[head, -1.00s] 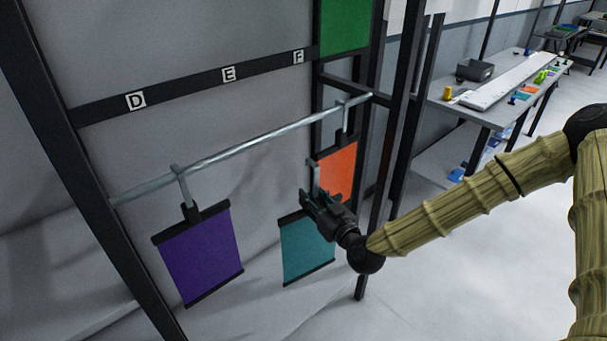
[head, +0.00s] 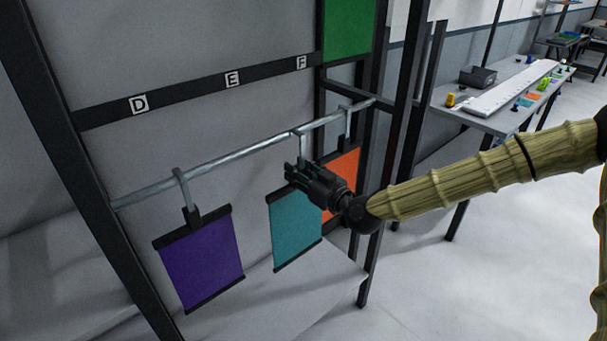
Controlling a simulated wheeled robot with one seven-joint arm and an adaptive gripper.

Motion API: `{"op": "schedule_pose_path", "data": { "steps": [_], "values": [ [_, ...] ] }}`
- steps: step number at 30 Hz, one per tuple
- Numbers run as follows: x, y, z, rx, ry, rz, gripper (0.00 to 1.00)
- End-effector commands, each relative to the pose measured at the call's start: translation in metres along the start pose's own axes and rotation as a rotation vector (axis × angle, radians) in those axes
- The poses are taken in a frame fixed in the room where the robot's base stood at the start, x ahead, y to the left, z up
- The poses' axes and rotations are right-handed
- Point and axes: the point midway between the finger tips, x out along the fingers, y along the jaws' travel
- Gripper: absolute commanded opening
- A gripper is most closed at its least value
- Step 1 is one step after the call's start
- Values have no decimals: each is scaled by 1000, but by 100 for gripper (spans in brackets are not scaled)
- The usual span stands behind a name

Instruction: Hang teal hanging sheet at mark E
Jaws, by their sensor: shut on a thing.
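The teal hanging sheet (head: 296,228) hangs below my gripper (head: 300,177), which is shut on its upper part. Its grey hook (head: 303,148) stands above my gripper, with its top at the metal rail (head: 245,151). I cannot tell whether the hook rests on the rail or is just in front of it. Mark E (head: 232,79) is a white label on the black bar above the rail, left of the hook in the picture.
A purple sheet (head: 201,262) hangs on the rail at left, below mark D (head: 139,105). An orange sheet (head: 346,172) hangs at right, partly behind the teal sheet and my gripper. Mark F (head: 301,62) is right of E. A black post (head: 386,160) stands at right.

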Motion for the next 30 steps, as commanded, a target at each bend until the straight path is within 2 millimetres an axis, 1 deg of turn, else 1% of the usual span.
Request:
{"op": "schedule_pose_path", "data": {
  "steps": [30],
  "values": [
    [62, 0, 0, 0, 1, 1, 0]
  ]
}}
